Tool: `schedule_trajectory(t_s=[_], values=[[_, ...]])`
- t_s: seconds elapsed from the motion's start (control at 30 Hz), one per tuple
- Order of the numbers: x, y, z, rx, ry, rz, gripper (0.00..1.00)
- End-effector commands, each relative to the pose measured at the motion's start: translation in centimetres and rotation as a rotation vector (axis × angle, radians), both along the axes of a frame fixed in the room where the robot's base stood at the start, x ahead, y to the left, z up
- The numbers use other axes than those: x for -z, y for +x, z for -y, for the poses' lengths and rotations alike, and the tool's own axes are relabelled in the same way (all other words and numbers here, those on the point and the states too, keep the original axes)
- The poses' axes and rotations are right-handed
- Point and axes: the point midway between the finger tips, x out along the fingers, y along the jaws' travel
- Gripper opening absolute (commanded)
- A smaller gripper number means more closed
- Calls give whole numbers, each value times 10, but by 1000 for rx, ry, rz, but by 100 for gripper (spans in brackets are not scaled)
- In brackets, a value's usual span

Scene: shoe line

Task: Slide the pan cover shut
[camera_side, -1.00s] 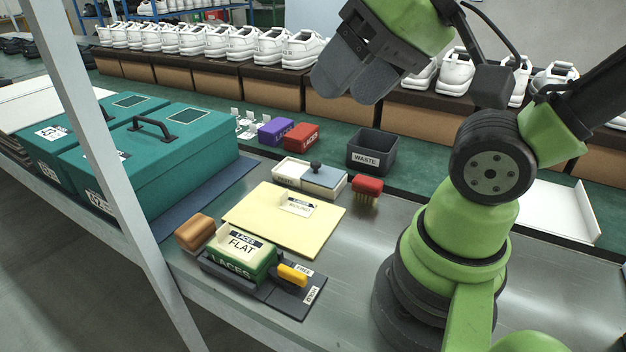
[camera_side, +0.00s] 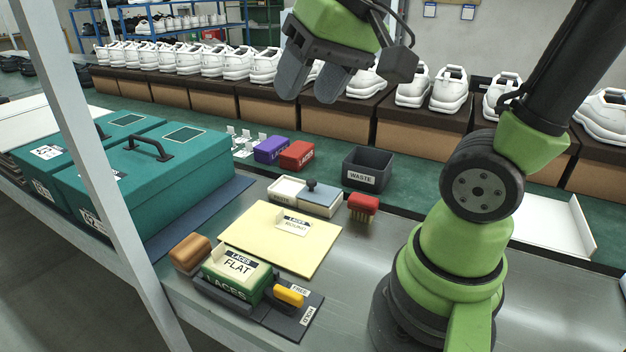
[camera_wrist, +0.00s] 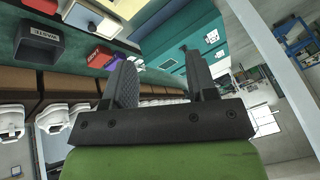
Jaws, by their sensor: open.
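The pan (camera_side: 284,190) is a small white open-topped box on the metal bench, behind the yellow board. Its blue-grey cover (camera_side: 318,204) with a dark knob (camera_side: 311,185) lies over the right part, and the left part is uncovered. In the wrist view the pan (camera_wrist: 92,17) appears at the top left, partly cut off. My gripper (camera_side: 310,88) is open and empty, high above the bench and well away from the pan. Its two grey fingers stand apart in the wrist view (camera_wrist: 160,78).
A waste bin (camera_side: 367,168) and red-handled brush (camera_side: 363,204) stand right of the pan. Red (camera_side: 297,156) and purple (camera_side: 271,150) boxes sit behind it. The yellow board (camera_side: 270,238) and green laces box (camera_side: 235,280) are in front. Shoes on cartons (camera_side: 335,125) line the back.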

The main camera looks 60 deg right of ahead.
Motion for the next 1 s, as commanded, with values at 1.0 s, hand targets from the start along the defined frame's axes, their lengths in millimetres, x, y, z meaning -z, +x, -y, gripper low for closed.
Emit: schedule_trajectory(t_s=[1.0], values=[[193,102,199,316,16,-505,52]])
